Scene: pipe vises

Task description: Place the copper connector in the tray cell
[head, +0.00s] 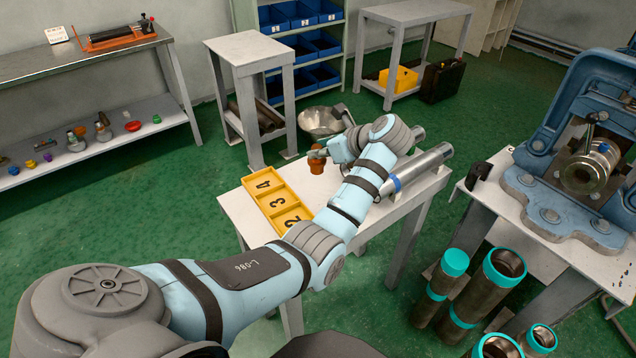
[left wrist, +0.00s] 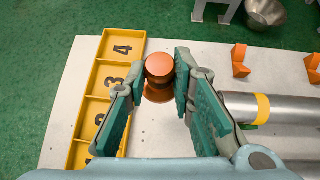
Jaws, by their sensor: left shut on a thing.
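The copper connector (head: 317,162) is a short reddish-brown fitting with a rounded top. My left gripper (head: 321,153) is shut on it and holds it upright over the white table, just right of the yellow tray (head: 286,190). In the left wrist view the connector (left wrist: 158,78) sits between the teal pads of my left gripper (left wrist: 160,82). The tray (left wrist: 108,64) lies to its left there, with cells numbered 4, 3, 2 and 1. Cells 4 and 3 look empty; a finger partly hides the lower cells. My right gripper is not in view.
Steel pipes (head: 428,166) lie on the white table (head: 240,213) right of my gripper. Orange brackets (left wrist: 240,62) stand near them. A blue vise (head: 575,150) is on the right-hand table, with teal-ended pipes (head: 490,285) standing below. A metal bowl (head: 320,122) is behind.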

